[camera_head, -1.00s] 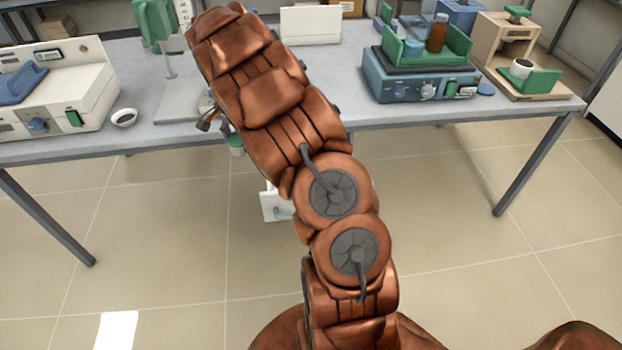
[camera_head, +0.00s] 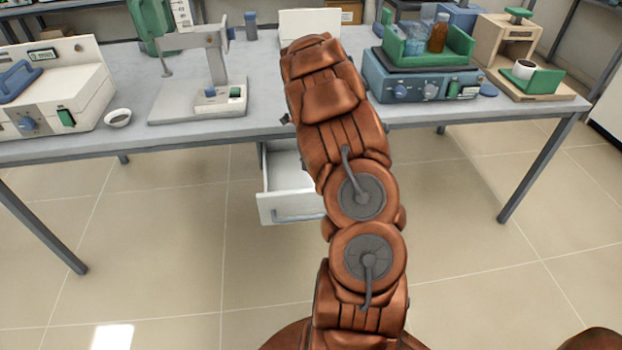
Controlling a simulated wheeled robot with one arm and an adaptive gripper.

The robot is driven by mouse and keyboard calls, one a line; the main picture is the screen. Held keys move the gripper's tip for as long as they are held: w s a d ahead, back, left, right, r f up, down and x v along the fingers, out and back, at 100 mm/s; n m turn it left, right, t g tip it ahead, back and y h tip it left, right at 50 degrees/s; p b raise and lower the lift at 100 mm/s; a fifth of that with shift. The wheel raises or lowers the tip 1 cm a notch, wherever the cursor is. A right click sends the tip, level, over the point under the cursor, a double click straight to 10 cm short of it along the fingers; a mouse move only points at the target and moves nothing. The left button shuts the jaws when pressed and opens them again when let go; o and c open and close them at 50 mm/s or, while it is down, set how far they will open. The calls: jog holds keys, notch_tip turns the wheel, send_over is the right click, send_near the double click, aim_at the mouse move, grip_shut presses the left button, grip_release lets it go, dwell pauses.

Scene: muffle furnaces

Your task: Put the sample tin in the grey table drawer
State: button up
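The table drawer (camera_head: 290,207), pale grey with a bar handle, hangs under the front edge of the grey table (camera_head: 262,110). It is pulled open. The part of its inside that I can see looks empty; my arm covers its right side. My arm reaches up over the drawer and the table's front edge. My gripper is hidden behind the arm's far end, so I cannot see its fingers or anything in them. I cannot make out the sample tin for certain in this view.
A white stand instrument (camera_head: 200,110), a small dish (camera_head: 118,118) and a white furnace-like unit (camera_head: 62,95) are on the left. A blue device (camera_head: 405,88) carries a green tray with bottles. A white cup (camera_head: 522,68) sits at right. The floor before the table is clear.

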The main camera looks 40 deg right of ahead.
jog(key=shift+f+p, duration=0.4)
jog(key=shift+f, duration=4)
jog(key=shift+f, duration=0.15)
jog(key=o, duration=1.2)
